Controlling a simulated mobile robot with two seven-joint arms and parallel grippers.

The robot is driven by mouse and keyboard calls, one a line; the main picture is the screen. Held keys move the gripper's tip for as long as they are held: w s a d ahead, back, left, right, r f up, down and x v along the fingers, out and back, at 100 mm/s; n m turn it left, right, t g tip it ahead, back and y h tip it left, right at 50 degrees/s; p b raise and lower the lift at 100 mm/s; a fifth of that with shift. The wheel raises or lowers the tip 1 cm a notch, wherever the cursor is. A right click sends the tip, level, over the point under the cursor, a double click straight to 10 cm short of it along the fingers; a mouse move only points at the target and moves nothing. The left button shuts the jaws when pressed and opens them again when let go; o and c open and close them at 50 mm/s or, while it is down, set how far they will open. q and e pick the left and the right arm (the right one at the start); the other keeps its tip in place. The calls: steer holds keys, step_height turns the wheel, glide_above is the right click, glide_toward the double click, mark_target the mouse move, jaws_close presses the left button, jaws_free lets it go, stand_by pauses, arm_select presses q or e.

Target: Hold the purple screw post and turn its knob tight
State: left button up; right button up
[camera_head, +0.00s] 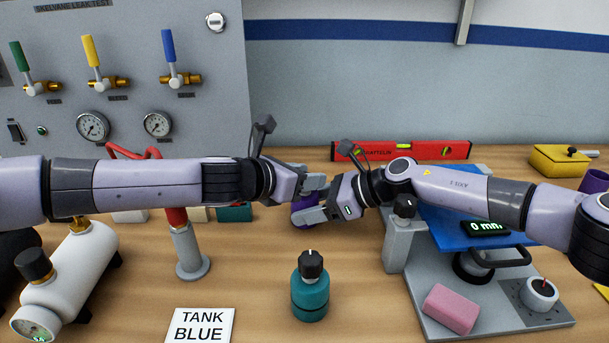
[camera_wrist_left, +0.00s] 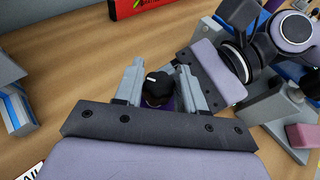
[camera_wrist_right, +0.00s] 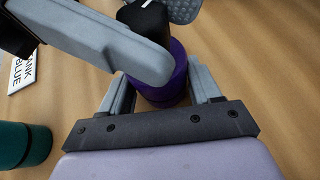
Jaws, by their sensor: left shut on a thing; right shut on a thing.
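The purple screw post (camera_head: 302,205) stands mid-table, mostly hidden by my grippers in the head view. In the right wrist view its purple body (camera_wrist_right: 178,80) sits between the fingers of my right gripper (camera_head: 313,208), which is shut on it. Its black knob (camera_wrist_right: 148,18) is on top. In the left wrist view the knob (camera_wrist_left: 158,85) lies between the fingers of my left gripper (camera_head: 315,184), which is shut on it from above. A left finger covers part of the purple body in the right wrist view. How tight the knob is cannot be seen.
A teal post with a black knob (camera_head: 310,288) stands in front, beside a "TANK BLUE" card (camera_head: 200,325). A grey test stand (camera_head: 480,310) with a pink block (camera_head: 452,308) is at right. A red level (camera_head: 410,151) lies behind. A white tank (camera_head: 80,270) is at left.

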arm_select(q)
steer(key=shift+m+g, duration=0.3)
stand_by(0.4)
steer(key=o, duration=1)
steer(key=v, duration=1.2)
steer(key=shift+a+f, duration=0.15)
steer(key=shift+f, duration=0.05)
steer(key=shift+c, duration=0.3)
